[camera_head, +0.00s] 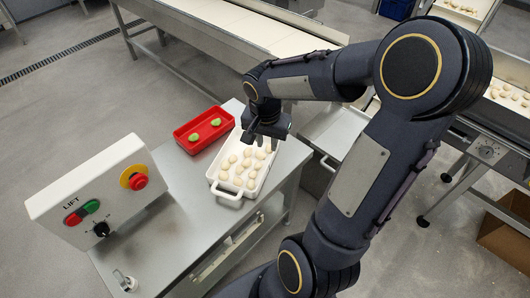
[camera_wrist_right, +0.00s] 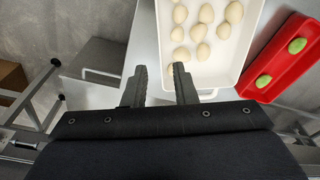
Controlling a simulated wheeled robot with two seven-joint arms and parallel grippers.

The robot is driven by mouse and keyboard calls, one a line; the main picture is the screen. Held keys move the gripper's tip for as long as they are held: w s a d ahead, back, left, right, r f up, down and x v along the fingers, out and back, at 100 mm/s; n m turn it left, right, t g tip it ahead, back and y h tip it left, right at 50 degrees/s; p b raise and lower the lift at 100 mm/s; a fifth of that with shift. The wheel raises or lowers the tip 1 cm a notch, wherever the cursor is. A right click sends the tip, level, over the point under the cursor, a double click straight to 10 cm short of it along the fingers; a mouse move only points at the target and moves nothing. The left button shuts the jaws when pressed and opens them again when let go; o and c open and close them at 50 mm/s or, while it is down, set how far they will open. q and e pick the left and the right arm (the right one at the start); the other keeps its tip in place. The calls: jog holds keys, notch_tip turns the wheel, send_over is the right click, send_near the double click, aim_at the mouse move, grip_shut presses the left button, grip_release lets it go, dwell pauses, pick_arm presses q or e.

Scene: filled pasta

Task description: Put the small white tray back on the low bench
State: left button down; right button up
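A small white tray (camera_head: 232,193) holding several pale dough pieces lies on a steel-topped table (camera_head: 180,240). In the right wrist view the tray (camera_wrist_right: 248,38) also shows, with its near handle close to the fingers. My right gripper (camera_head: 264,138) is over the tray's far part, pointing down. In the wrist view its two fingers (camera_wrist_right: 161,75) are apart, one on each side of the tray's left wall as seen there. Whether they touch the wall I cannot tell. My left gripper is not in view. Which surface is the low bench is unclear.
A red tray (camera_head: 203,130) with two green pieces lies beside the white tray. A control box marked LIFT (camera_head: 100,195) stands at the table's left. A conveyor (camera_head: 235,25) runs behind, and another steel machine (camera_head: 487,150) stands at right, with a cardboard box (camera_head: 507,235) below.

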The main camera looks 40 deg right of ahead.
jog(key=s+a+r+n+t+y, duration=0.2)
jog(key=s+a+r+n, duration=0.1)
jog(key=s+a+n, duration=0.2)
jog(key=s+a+r+n+t+y, duration=0.2)
jog(key=s+a+r+n+y, duration=0.1)
jog(key=s+a+n, duration=0.2)
jog(key=s+a, duration=0.2)
jog(key=a, duration=0.2)
jog(key=shift+s+a+r+n+t, duration=0.15)
jog(key=shift+a+r+n+t, duration=0.1)
jog(key=shift+a+n+t, duration=0.15)
notch_tip(320, 180, up, 19)
jog(key=p, duration=1.8)
jog(key=shift+f+p, duration=0.15)
jog(key=shift+p, duration=0.2)
